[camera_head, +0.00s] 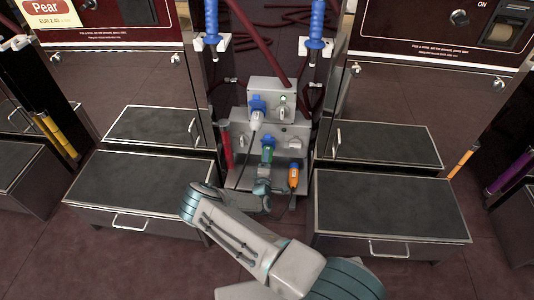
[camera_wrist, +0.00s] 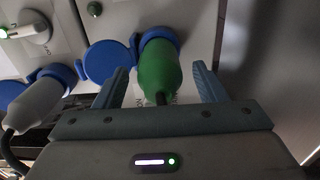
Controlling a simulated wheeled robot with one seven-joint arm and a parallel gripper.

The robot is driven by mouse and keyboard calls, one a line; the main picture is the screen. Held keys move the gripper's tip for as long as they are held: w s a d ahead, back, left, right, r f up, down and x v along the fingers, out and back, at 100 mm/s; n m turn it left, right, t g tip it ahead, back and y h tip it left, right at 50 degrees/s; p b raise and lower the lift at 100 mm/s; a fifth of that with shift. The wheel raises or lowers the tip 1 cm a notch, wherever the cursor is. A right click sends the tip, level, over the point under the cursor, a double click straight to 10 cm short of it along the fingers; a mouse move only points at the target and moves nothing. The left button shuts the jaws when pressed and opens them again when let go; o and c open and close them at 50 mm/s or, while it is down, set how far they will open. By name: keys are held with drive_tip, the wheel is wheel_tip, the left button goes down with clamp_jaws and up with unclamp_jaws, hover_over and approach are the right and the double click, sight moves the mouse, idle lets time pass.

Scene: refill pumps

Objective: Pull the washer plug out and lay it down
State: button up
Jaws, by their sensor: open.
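A green plug (camera_head: 267,152) sits in a blue-rimmed socket on the lower grey box; it also shows in the wrist view (camera_wrist: 160,70). A pale grey plug (camera_head: 257,119) sits in a blue socket on the upper box, and a grey plug (camera_wrist: 35,105) shows at left in the wrist view. An orange plug (camera_head: 293,176) is at lower right of the boxes. I cannot read which is the washer plug. My gripper (camera_wrist: 160,76) is open, with one finger on each side of the green plug, and gaps show on both sides.
A blue socket lid (camera_wrist: 108,62) stands open close to my left finger. Dark-topped steps (camera_head: 140,183) and (camera_head: 390,205) flank the boxes. A grey shelf (camera_head: 240,181) lies below the sockets. Blue nozzles (camera_head: 317,25) hang above. Plug cables run down near my gripper.

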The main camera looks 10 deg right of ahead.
idle(0.4)
drive_tip(key=c, duration=1.3)
drive_tip(key=p+v, duration=0.5)
drive_tip(key=v, duration=0.1)
idle(0.4)
